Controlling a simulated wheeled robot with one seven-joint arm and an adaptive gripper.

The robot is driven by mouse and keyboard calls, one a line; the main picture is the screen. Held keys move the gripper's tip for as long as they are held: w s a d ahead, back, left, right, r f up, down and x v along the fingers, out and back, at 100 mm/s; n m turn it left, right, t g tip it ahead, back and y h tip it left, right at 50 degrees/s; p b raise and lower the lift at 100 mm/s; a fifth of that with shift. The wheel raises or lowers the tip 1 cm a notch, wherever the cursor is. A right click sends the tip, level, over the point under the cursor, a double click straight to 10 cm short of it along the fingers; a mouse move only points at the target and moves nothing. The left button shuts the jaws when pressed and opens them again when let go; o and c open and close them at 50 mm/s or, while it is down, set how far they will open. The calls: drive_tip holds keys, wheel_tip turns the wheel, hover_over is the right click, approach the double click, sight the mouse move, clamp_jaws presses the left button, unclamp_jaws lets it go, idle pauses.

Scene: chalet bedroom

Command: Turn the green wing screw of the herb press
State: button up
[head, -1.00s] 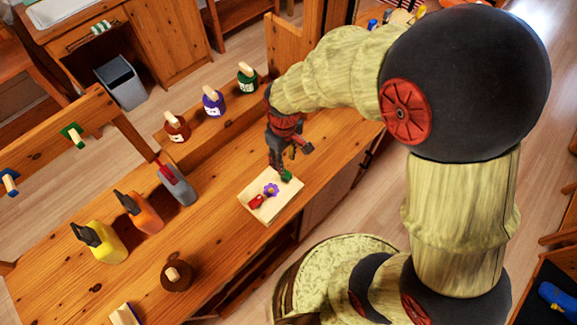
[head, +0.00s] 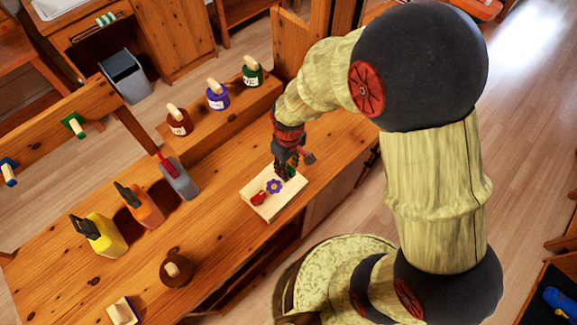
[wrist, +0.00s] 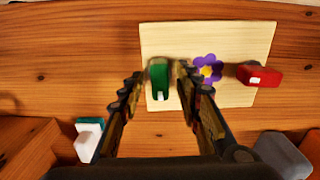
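The herb press is a pale square board (head: 262,207) on the wooden bench. In the wrist view its board (wrist: 210,35) carries the green wing screw (wrist: 160,80), a purple flower-shaped knob (wrist: 207,70) with a yellow centre, and a red knob (wrist: 260,76). In the head view the purple knob (head: 274,186) and red knob (head: 258,198) show; the green screw is mostly hidden by my gripper. My gripper (wrist: 160,77) points down over the board, open, with one finger on each side of the green screw. Narrow gaps show between screw and fingers; contact is not clear.
Yellow (head: 103,238), orange (head: 146,208) and grey (head: 180,180) bottles stand left of the board. Brown (head: 178,123), purple (head: 217,96) and green (head: 252,72) jars stand on a raised ledge behind. A round brown pot (head: 177,272) stands at the front. Bench around the board is clear.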

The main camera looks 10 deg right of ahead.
drive_tip(key=shift+c, duration=1.2)
clamp_jaws()
drive_tip(key=shift+m, duration=0.4)
drive_tip(key=m+p, duration=0.1)
drive_tip(key=m, duration=0.1)
drive_tip(key=shift+r+m+p, duration=0.1)
drive_tip(key=shift+m+p, duration=0.2)
drive_tip(key=shift+m, duration=0.1)
drive_tip(key=m+p, duration=0.1)
drive_tip(key=m, duration=0.3)
drive_tip(key=shift+m, duration=0.3)
drive_tip(key=m+p, duration=0.1)
drive_tip(key=m, duration=0.3)
drive_tip(key=shift+m+p, duration=0.3)
drive_tip(key=shift+p, duration=0.05)
drive_tip(key=shift+m+p, duration=0.4)
drive_tip(key=shift+m, duration=1.6)
